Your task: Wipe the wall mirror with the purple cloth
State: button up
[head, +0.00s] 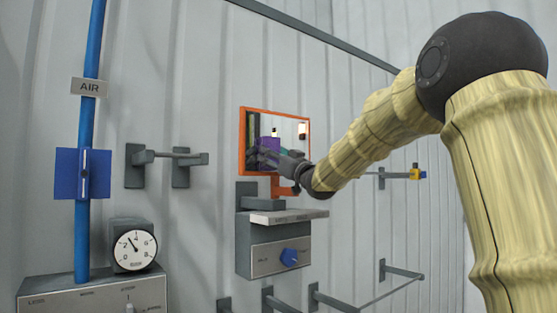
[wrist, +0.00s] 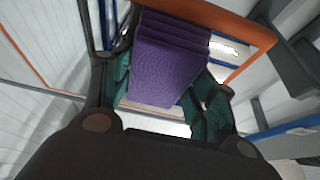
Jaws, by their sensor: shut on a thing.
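The wall mirror (head: 292,127) has an orange frame and stands on an orange post above a grey bracket on the wall. The folded purple cloth (head: 268,146) is in front of the lower left part of the mirror. In the wrist view the purple cloth (wrist: 170,60) shows between the fingers, with the orange frame (wrist: 225,18) just behind it. My gripper (head: 270,154) is shut on the cloth and holds it close to the mirror glass. I cannot tell whether the cloth touches the glass. The cloth and gripper hide the mirror's lower left.
Below the mirror is a grey box with a blue knob (head: 289,257). A blue pipe (head: 88,150), a pressure gauge (head: 132,246) and a control panel (head: 100,300) stand at the left. Empty wall brackets (head: 165,157) lie left of the mirror; more stick out at the lower right.

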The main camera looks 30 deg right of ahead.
aim_at(288, 148)
jog(key=shift+r+p, duration=0.75)
jog(key=shift+r, duration=0.4)
jog(key=shift+d, duration=0.15)
jog(key=shift+w+d+p, duration=0.2)
jog(key=shift+d+p, duration=0.95)
jog(key=shift+d, duration=1.4)
jog(key=shift+w+d+p, duration=0.2)
jog(key=shift+d+p, duration=0.9)
jog(key=shift+d, duration=1.4)
jog(key=shift+f, duration=0.1)
jog(key=shift+a, duration=0.1)
jog(key=shift+a+f+b, duration=0.1)
jog(key=shift+a+b, duration=0.55)
jog(key=shift+a, duration=0.1)
jog(key=shift+s+a+b, duration=0.15)
jog(key=shift+a+b, duration=0.3)
jog(key=shift+a, duration=0.55)
jog(key=shift+a, duration=0.1)
